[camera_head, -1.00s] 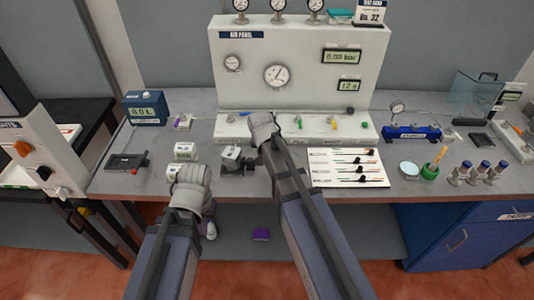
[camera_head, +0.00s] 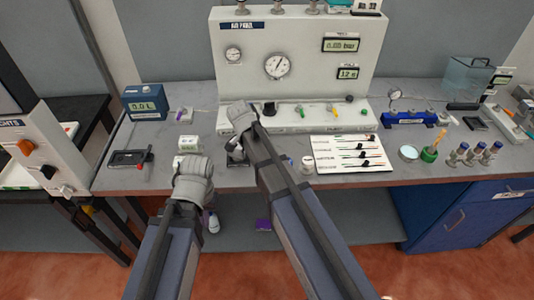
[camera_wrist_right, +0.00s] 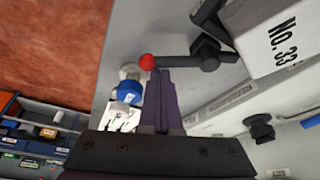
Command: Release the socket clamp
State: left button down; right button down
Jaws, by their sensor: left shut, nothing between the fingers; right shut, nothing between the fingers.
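In the right wrist view the clamp is a dark lever (camera_wrist_right: 178,62) with a red ball knob (camera_wrist_right: 147,62) at its free end and a dark pivot at the other. A white block marked NO. 33 (camera_wrist_right: 280,38) is beside it. My right gripper (camera_wrist_right: 160,76) is shut and empty, its tips close to the lever near the red knob; I cannot tell whether they touch. In the head view the dark clamp body (camera_head: 236,153) is partly hidden by my right arm. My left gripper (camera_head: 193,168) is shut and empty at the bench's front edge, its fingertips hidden.
The air panel (camera_head: 300,85) stands behind, with a black knob (camera_head: 269,109) on its base. A white labelled sheet (camera_head: 345,155) lies to the right. A white block (camera_head: 188,143) and a dark tray (camera_head: 130,158) are to the left.

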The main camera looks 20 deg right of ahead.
jog(key=shift+s+a, duration=0.15)
jog(key=shift+a, duration=0.25)
jog(key=shift+s+a, duration=0.1)
jog(key=shift+a, duration=0.75)
jog(key=shift+d+r, duration=0.1)
jog(key=shift+d, duration=0.45)
jog(key=d, duration=0.1)
jog(key=d+r+p, duration=0.1)
jog(key=p, duration=0.1)
jog(key=shift+s+d+r, duration=0.3)
jog(key=shift+d, duration=0.1)
jog(key=p+v, duration=0.8)
jog(key=v, duration=0.1)
jog(key=shift+w+a, duration=0.15)
jog(key=shift+w, duration=0.4)
jog(key=shift+f, duration=0.1)
